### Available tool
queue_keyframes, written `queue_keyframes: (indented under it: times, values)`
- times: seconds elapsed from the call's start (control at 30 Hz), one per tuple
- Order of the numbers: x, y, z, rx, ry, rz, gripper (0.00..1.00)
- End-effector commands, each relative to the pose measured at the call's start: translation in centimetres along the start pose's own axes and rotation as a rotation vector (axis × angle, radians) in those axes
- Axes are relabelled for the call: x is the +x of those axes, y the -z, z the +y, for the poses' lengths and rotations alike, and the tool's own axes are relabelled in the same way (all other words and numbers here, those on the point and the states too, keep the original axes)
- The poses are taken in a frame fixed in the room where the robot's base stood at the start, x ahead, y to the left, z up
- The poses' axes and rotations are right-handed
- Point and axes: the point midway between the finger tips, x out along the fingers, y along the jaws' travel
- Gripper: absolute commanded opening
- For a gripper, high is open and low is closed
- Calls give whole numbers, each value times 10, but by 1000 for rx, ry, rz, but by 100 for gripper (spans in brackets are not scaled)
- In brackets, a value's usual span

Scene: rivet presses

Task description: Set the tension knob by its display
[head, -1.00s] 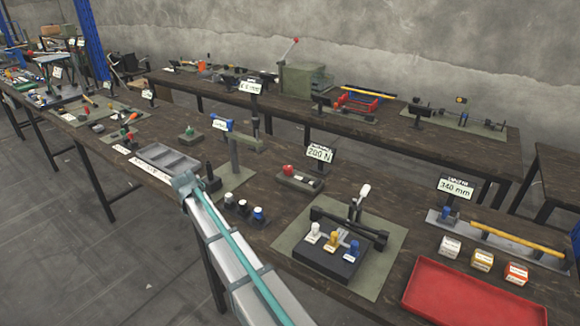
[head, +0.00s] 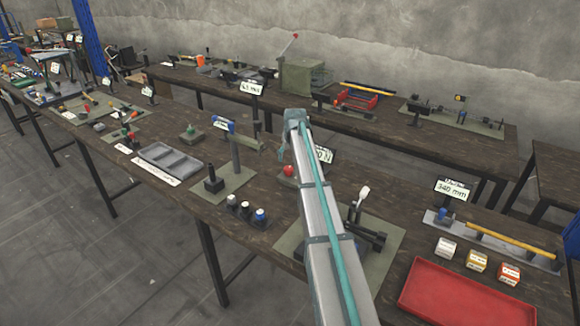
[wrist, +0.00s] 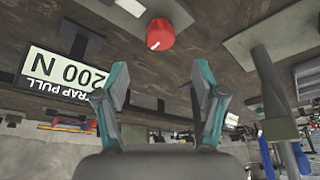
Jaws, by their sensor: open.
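The red tension knob (head: 288,170) sits on its grey base on the long dark workbench. In the wrist view, the knob (wrist: 161,33) is beyond the fingertips, with a short white mark on its face. Its display (wrist: 62,75) appears upside down there and reads "STRAP PULL 200 N". In the head view my arm covers much of the display (head: 325,154). My gripper (wrist: 160,75) is open and empty, its teal fingers apart and not touching the knob. In the head view the gripper (head: 283,148) hangs at the arm's end, just above the knob.
A post with a blue-topped arm (head: 236,150) stands left of the knob. Several small capped cylinders (head: 245,210) sit in front. A lever press (head: 362,205) is partly behind my arm. A red tray (head: 460,295) lies at the front right.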

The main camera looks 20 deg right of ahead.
Motion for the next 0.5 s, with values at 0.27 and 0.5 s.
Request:
queue_keyframes:
  times: [0.27, 0.5]
  values:
    - [47, 2, 0, -1, 0, -2, 69]
    - [77, 2, 0, -1, -1, 0, 69]
